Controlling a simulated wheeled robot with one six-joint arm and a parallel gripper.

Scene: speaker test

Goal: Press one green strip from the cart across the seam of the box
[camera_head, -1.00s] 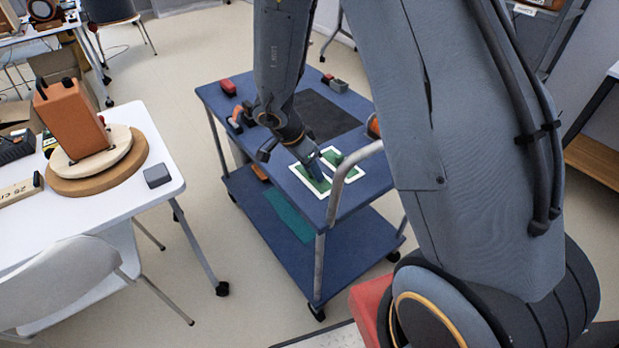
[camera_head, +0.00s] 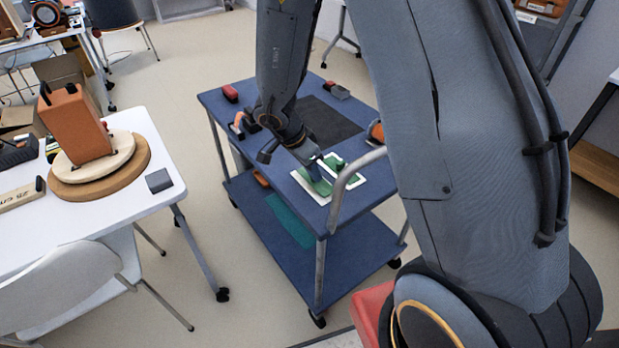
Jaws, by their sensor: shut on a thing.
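My gripper (camera_head: 318,176) is over the blue cart (camera_head: 290,172), at the white-framed patch (camera_head: 352,183) on its top. It is shut on a green strip (camera_head: 321,187), which looks tilted; I cannot tell if it is clear of the cart top. More green (camera_head: 335,162) shows just behind the gripper. The orange box (camera_head: 75,125) stands tilted on a round wooden turntable (camera_head: 130,170) on the white table at left, well away from my gripper. Its seam is too small to make out.
The white table (camera_head: 100,222) also holds a grey block (camera_head: 158,180) and a wooden bar (camera_head: 20,193). A grey chair (camera_head: 60,285) stands at its front. Bare floor lies between table and cart.

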